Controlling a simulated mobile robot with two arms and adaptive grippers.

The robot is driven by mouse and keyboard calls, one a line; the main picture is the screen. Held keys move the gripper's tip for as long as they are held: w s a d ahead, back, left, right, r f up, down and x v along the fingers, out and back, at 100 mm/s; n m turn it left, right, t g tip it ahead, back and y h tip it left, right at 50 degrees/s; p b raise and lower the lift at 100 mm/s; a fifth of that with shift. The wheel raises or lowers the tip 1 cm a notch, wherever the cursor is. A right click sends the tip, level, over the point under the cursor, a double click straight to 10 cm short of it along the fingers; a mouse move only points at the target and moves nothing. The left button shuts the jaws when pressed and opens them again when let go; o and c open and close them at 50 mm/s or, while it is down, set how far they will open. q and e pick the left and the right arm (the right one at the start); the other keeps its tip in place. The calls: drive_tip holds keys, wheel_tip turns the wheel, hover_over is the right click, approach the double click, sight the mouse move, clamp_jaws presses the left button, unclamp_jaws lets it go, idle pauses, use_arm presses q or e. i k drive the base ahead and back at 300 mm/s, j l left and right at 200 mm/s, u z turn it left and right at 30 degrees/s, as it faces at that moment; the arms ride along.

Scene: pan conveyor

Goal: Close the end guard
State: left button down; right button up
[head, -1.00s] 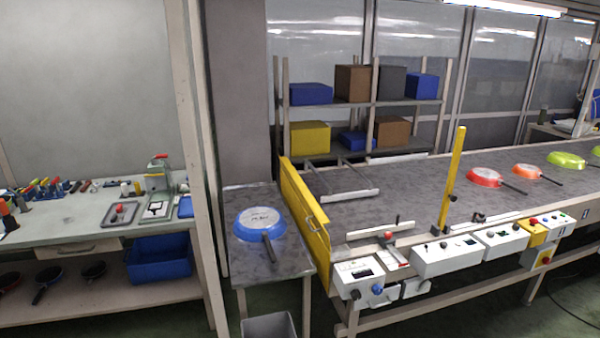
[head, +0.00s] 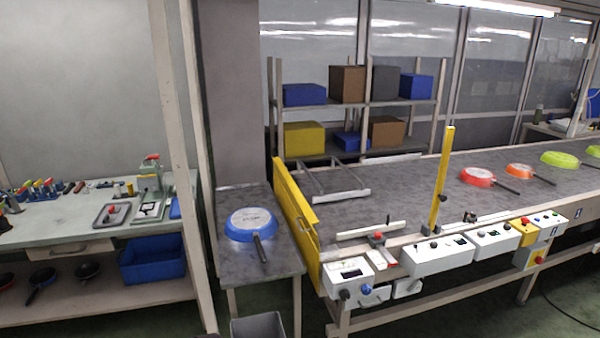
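The end guard (head: 294,222) is a long yellow panel along the left end of the conveyor (head: 400,188), with a pale handle on its face near the front. It stands upright along the conveyor's edge, between the belt and a small side table. I cannot tell from this view whether it is fully closed. Neither of my grippers shows in the head view.
A blue pan (head: 252,224) lies upside down on the side table (head: 276,268), left of the guard. Control boxes (head: 437,255) line the conveyor's front. A yellow post (head: 443,178) stands at its edge. A grey bin (head: 258,326) sits on the floor.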

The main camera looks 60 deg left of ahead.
sight(306, 214)
drive_tip(key=j+z, duration=0.15)
drive_tip(key=j, duration=0.3)
drive_tip(key=k+j+z, duration=0.1)
drive_tip(key=j, duration=0.3)
drive_tip(key=k+j+z, duration=0.15)
drive_tip(key=j, duration=0.3)
drive_tip(key=k+j+z, duration=0.15)
drive_tip(key=j, duration=0.25)
drive_tip(key=j+z, duration=0.15)
drive_tip(key=j, duration=0.25)
drive_tip(key=k, duration=0.05)
